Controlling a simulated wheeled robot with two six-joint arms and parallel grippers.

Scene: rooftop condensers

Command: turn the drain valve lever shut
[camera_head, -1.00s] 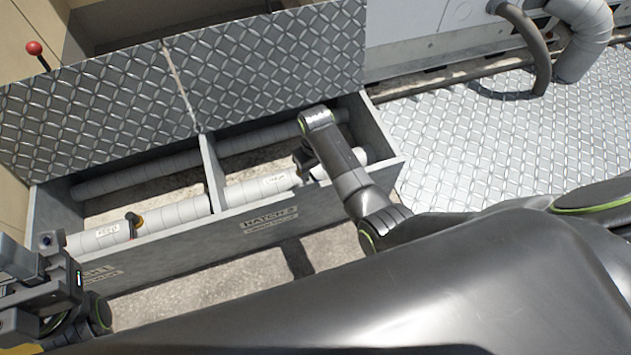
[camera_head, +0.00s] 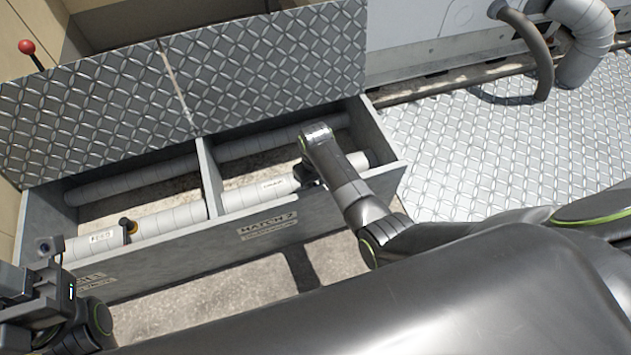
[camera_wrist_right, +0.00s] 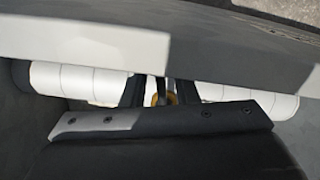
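My right arm reaches down into the right compartment of the open floor box. In the head view its gripper is mostly hidden behind my own arm link. In the right wrist view the two dark fingers of my right gripper (camera_wrist_right: 160,91) stand apart over a white pipe (camera_wrist_right: 75,80). A narrow dark bar (camera_wrist_right: 160,86) and a small brass-coloured part (camera_wrist_right: 171,98) show between them; this looks like a valve and its lever, and contact cannot be told. My left gripper (camera_head: 40,285) is at the left edge, outside the box; its fingers are unclear.
The grey box (camera_head: 190,250) has a divider (camera_head: 209,178) and upright chequer-plate lids (camera_head: 270,70) behind. The left compartment's pipe carries a dark and yellow fitting (camera_head: 128,226). A red-knobbed rod (camera_head: 27,47) stands back left.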

